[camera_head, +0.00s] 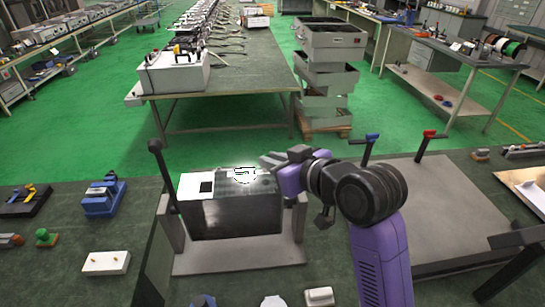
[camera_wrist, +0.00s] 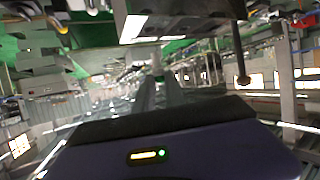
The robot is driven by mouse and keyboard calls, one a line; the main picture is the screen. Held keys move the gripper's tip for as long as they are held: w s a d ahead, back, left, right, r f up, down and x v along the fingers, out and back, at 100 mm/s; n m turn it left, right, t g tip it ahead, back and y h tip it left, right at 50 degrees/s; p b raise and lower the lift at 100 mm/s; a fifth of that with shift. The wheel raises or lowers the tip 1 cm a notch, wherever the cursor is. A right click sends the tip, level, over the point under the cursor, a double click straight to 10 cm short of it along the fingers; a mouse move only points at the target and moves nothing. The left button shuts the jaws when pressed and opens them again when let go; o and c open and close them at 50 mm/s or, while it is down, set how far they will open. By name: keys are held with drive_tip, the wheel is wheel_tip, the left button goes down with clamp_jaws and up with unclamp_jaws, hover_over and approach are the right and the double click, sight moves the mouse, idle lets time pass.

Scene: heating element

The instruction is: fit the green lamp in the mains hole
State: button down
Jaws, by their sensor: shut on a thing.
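The dark box of the heating element (camera_head: 240,215) stands in a grey stand on the bench in the head view. Its top has a white panel with a black square (camera_head: 206,187) at the left. A small ringed spot (camera_head: 244,174) lies toward the right of the top; I cannot tell whether it is the mains hole. My gripper (camera_head: 268,163) is just right of and above that spot, at the box's back right edge. I cannot identify the green lamp for certain.
A green-topped part (camera_head: 46,237), a blue fixture (camera_head: 103,197) and a white block with two studs (camera_head: 106,263) lie on the left. A dark lever (camera_head: 161,175) rises left of the box.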

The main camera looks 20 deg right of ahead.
drive_tip(key=shift+f+b, duration=0.55)
drive_tip(key=shift+f, duration=0.65)
drive_tip(key=shift+p, duration=0.65)
idle(0.7)
drive_tip(key=shift+f+b, duration=1.1)
drive_tip(key=shift+f, duration=0.65)
drive_tip(key=c, duration=1.3)
unclamp_jaws()
drive_tip(key=b+v, duration=0.1)
drive_tip(key=v, duration=0.7)
drive_tip(key=shift+w, duration=0.1)
